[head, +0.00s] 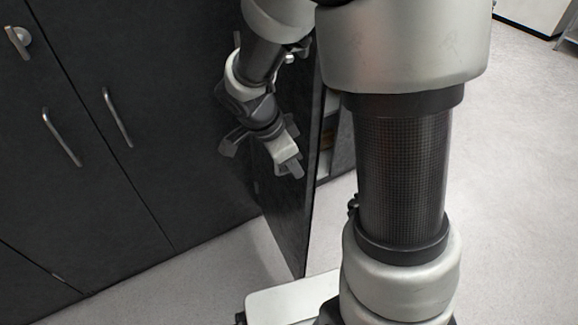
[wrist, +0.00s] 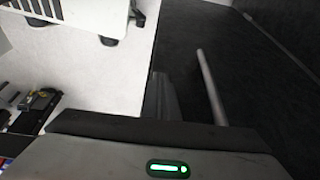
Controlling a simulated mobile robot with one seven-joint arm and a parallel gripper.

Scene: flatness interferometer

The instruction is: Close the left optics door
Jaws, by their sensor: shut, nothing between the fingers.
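A dark cabinet door (head: 288,215) stands open in the head view, swung out from the cabinet front and seen at a steep angle. I take it to be the left optics door. My gripper (head: 288,168) is on the left side of this door, close to its face; I cannot tell whether it touches. In the wrist view a dark panel with a pale bar handle (wrist: 211,87) fills the right side. The gripper's shut, empty fingers (wrist: 162,97) show just left of that handle, apart from it in the picture. My arm hides part of the door's upper area.
Closed dark cabinet doors (head: 120,185) with bar handles are at the left. A shelf opening (head: 335,140) shows behind the open door. Pale floor (head: 515,190) is clear on the right. A white wheeled unit (wrist: 75,14) stands at the upper left of the wrist view.

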